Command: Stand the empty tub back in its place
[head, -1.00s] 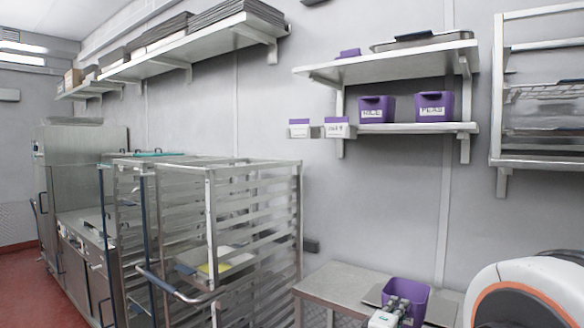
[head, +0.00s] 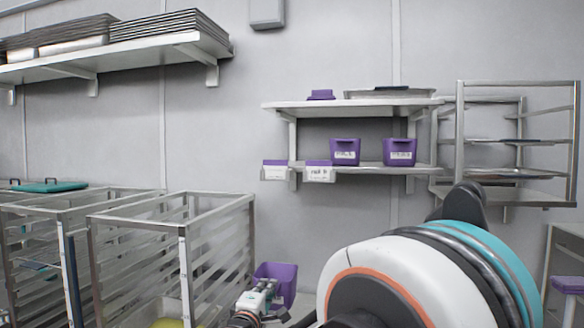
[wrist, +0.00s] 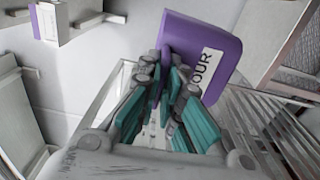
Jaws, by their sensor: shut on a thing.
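A purple tub (head: 280,272) shows low in the head view, in front of the wall and right of the wire-sided rack. My gripper (head: 258,298) is at its left side. In the wrist view the tub (wrist: 190,38) carries a white label ending in "OUR", and my gripper (wrist: 170,88) is shut on its wall, with teal pads on both sides. The tub is tilted in the wrist view; its inside is hidden. Two similar tubs (head: 345,150) (head: 400,152) stand on the lower wall shelf (head: 372,166).
The upper shelf (head: 350,106) holds a small purple item (head: 321,95) and a metal tray. A metal rack (head: 184,240) stands at left. A wall rack (head: 515,140) is right of the shelves. Another purple item (head: 568,285) is at the right edge.

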